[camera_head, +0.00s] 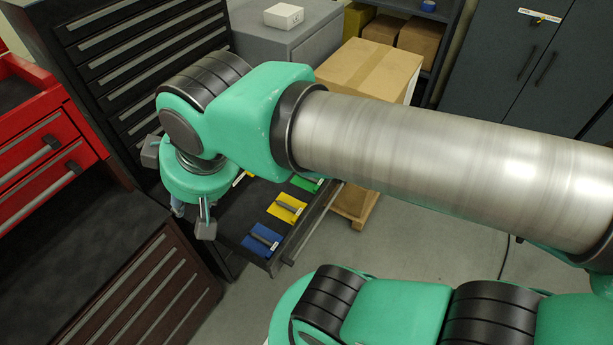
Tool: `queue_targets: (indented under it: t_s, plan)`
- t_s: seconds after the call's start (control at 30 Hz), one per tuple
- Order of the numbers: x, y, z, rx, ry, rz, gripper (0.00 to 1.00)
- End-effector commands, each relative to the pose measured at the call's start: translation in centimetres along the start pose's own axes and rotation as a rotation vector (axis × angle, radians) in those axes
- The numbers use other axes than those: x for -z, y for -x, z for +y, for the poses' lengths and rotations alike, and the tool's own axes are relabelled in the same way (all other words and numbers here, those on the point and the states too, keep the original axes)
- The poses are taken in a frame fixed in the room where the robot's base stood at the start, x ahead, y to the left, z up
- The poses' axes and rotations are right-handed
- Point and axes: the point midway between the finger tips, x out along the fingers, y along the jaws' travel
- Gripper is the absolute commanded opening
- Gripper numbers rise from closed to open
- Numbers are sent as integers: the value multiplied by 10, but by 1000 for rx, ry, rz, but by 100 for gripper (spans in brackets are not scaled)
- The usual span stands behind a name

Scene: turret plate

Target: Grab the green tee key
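A green item (306,184) lies in the open drawer, at its far right end. It is small in view and partly cut off by my arm, so I cannot make out a tee key's shape on it. My gripper (178,192) hangs to the left of the drawer, below the arm's teal wrist. Its two grey finger pads are spread wide apart, and I see nothing between them. The gripper is well away from the green item.
The open drawer (291,248) also holds a yellow item (287,208) and a blue item (262,240), each with a dark piece on it. A black tool cabinet (110,60) stands behind. A red cabinet (40,140) is at left, a cardboard box (370,68) behind the arm.

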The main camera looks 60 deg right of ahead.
Motion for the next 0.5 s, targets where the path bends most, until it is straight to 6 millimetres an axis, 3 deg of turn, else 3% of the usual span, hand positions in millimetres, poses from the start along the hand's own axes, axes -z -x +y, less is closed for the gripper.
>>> queue_targets:
  t_s: [0.27, 0.5]
  plan:
    - [19, -13, 14, -22, -128, -24, 35]
    - [56, -43, 51, -70, -405, -63, 35]
